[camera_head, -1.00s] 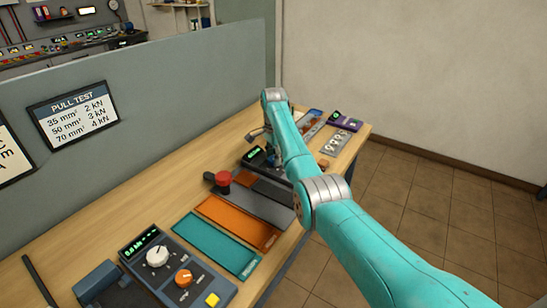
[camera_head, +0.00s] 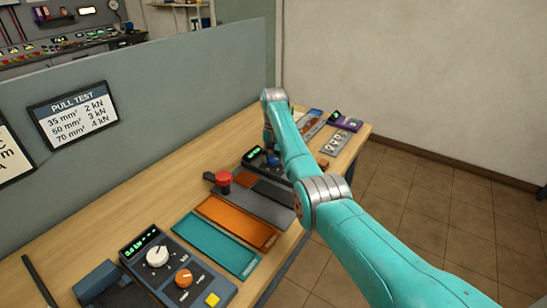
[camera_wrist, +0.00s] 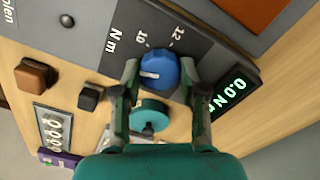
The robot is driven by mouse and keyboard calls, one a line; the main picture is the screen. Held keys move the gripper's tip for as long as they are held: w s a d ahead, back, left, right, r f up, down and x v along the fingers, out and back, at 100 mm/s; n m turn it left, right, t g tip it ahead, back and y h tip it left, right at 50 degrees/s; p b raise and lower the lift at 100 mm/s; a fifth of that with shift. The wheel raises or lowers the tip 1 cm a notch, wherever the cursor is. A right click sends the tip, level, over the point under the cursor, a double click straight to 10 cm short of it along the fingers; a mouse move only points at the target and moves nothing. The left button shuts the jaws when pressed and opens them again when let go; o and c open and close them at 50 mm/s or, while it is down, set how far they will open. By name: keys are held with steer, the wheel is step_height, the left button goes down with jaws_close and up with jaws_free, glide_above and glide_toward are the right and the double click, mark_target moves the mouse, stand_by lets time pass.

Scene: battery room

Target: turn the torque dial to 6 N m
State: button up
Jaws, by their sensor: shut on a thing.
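The torque dial is a blue round knob (camera_wrist: 158,70) with a white mark, on a dark panel (camera_wrist: 195,48) printed "N m", "10" and "12". In the wrist view, the white mark lies on the knob's left part; the other numbers are hidden or out of view. A green-lit display (camera_wrist: 234,91) beside it reads 0.0 N m. My gripper (camera_wrist: 159,76) is shut on the blue dial, one finger on each side. In the head view, the dial (camera_head: 274,159) shows partly behind my arm, and the display (camera_head: 252,154) is small.
A red mushroom button (camera_head: 224,178) stands left of the dial panel. Teal (camera_head: 215,246) and orange (camera_head: 237,222) trays lie nearer. Another panel with white and orange knobs (camera_head: 170,268) is at front left. A brown block (camera_wrist: 36,75) and dark block (camera_wrist: 90,96) stand nearby.

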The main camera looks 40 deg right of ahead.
mark_target(274, 158)
steer(key=n, duration=1.1)
steer(key=shift+n, duration=1.9)
steer(key=o, duration=1.1)
steer(key=shift+o, duration=0.2)
step_height(274, 158, up, 12)
